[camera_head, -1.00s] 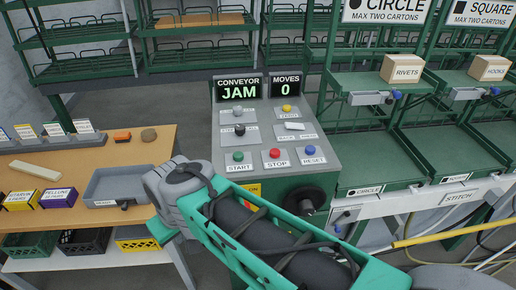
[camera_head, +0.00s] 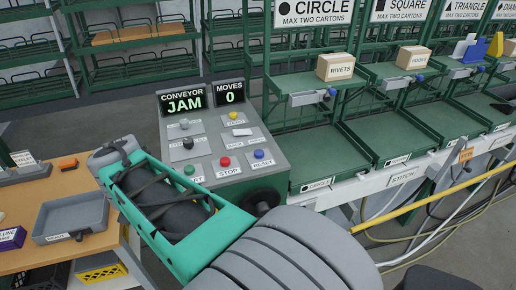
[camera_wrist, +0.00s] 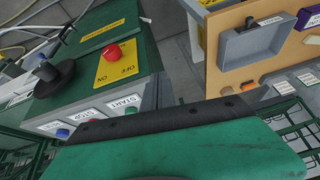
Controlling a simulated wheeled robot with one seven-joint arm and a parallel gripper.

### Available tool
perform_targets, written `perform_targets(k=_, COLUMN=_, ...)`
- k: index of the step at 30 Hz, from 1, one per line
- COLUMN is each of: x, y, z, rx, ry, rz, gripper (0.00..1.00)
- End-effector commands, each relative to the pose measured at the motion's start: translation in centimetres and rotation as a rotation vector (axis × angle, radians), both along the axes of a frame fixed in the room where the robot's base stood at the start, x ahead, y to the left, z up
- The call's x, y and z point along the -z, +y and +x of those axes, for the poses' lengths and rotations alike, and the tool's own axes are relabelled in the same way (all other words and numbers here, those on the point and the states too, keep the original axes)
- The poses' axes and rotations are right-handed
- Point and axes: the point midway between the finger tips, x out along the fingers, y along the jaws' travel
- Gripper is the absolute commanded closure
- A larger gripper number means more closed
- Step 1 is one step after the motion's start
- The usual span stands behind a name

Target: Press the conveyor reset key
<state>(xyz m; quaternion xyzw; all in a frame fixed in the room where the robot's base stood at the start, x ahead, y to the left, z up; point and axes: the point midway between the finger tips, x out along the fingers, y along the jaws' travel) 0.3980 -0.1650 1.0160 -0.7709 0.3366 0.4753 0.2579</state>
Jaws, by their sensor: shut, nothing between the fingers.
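The blue reset key (camera_head: 258,154) sits at the right of the front row on the grey conveyor console (camera_head: 284,166), above its RESET label. The red stop key (camera_head: 225,162) and green start key (camera_head: 189,169) are to its left. The console display (camera_head: 184,103) reads JAM. In the head view my teal arm covers the console's lower left, and my fingertips cannot be made out.
A red button (camera_wrist: 113,52) on a yellow plate and a black handwheel (camera_wrist: 52,76) are on the console's front. A wooden bench with a grey tray (camera_head: 72,217) stands left. Green carton racks (camera_head: 330,150) stand close on the right.

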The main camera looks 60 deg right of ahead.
Motion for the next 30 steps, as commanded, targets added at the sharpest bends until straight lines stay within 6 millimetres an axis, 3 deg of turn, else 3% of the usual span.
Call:
perform_targets(k=1, x=-1.3, y=-3.6, z=-0.1, rx=0.158, ry=-0.032, rz=-0.006, gripper=1.0)
perform_targets(k=5, x=-3.6, y=-12.4, z=-1.6, rx=0.558, ry=-0.141, rz=-0.038, gripper=1.0)
perform_targets(k=9, x=-5.9, y=-21.2, z=-5.6, rx=0.958, ry=-0.267, rz=-0.095, gripper=1.0)
perform_targets(k=12, x=-7.4, y=-26.2, z=-9.1, rx=1.199, ry=-0.358, rz=-0.146, gripper=1.0)
perform_targets(k=15, x=-8.3, y=-29.6, z=-12.2, rx=1.372, ry=-0.429, rz=-0.192, gripper=1.0)
perform_targets(k=20, x=-9.0, y=-31.8, z=-14.7, rx=1.495, ry=-0.487, rz=-0.23, gripper=1.0)
perform_targets(k=30, x=-8.9, y=-31.8, z=-14.7, rx=1.5, ry=-0.492, rz=-0.231, gripper=1.0)
